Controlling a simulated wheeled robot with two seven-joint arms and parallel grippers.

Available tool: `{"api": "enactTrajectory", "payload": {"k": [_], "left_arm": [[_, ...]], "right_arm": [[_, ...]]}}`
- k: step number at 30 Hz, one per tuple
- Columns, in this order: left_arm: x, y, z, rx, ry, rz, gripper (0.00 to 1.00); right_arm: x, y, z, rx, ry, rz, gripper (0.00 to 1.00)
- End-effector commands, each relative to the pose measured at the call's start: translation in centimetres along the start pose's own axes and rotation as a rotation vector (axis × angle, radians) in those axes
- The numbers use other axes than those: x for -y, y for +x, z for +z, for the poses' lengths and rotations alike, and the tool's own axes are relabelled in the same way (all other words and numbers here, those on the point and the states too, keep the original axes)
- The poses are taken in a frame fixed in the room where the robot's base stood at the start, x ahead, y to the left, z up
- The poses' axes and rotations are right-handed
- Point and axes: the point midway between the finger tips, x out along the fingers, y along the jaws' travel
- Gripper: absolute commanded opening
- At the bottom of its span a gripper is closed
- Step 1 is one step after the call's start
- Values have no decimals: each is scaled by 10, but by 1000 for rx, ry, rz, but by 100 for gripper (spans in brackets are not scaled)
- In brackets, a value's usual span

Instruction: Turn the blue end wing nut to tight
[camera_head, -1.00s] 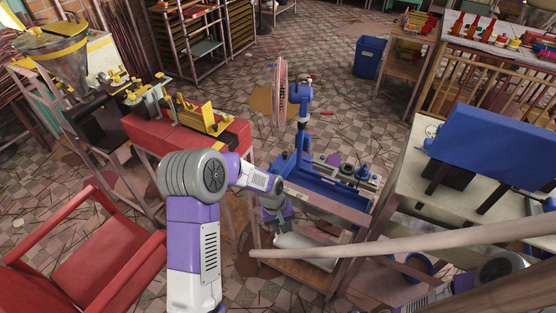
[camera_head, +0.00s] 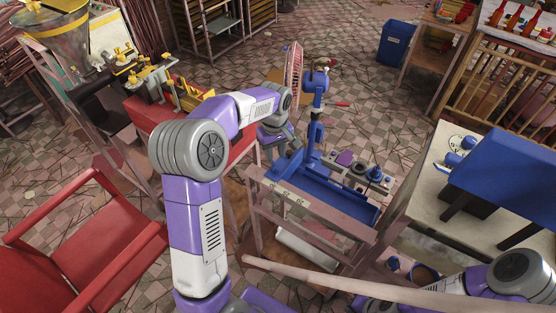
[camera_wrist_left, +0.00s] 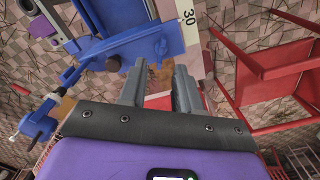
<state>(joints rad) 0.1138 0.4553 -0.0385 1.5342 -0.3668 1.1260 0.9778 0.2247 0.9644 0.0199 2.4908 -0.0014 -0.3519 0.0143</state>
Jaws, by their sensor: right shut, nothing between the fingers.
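The blue extruder (camera_head: 315,170) stands on a low wooden stand in the middle of the head view, with an upright post and a long blue tray. In the left wrist view, a small blue knob-like part at the end of the blue frame, which looks like the end wing nut (camera_wrist_left: 160,47), lies just beyond the fingertips. I cannot make out its wings or how tight it is. My left gripper (camera_wrist_left: 160,82) is open, its two fingers apart with nothing between them. In the head view the left gripper (camera_head: 278,150) hangs at the tray's left end. My right gripper is out of view.
A fan (camera_head: 293,78) rises behind the left wrist. A red machine with yellow fittings (camera_head: 185,95) stands to the left, with a red chair (camera_head: 85,240) in front of it. A table with a blue box-like machine (camera_head: 505,175) is at the right.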

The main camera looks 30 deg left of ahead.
Motion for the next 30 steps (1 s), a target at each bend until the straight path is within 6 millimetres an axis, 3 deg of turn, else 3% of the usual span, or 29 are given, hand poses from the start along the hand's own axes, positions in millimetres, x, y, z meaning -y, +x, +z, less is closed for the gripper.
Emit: {"api": "enactTrajectory", "payload": {"k": [3, 9, 20, 27, 30], "left_arm": [[0, 24, 0, 2, 0, -2, 33], [0, 47, 0, 2, 1, 0, 33], [0, 52, 0, 1, 2, 1, 33], [0, 52, 0, 1, 2, 1, 0], [0, 52, 0, 1, 2, 1, 0]], "right_arm": [[-3, 8, 0, 1, 0, 0, 0], [-5, 13, 0, 0, 0, 0, 0], [-5, 13, -1, 0, 0, 0, 0], [-5, 13, -1, 0, 0, 0, 0], [-5, 13, -1, 0, 0, 0, 0]]}}
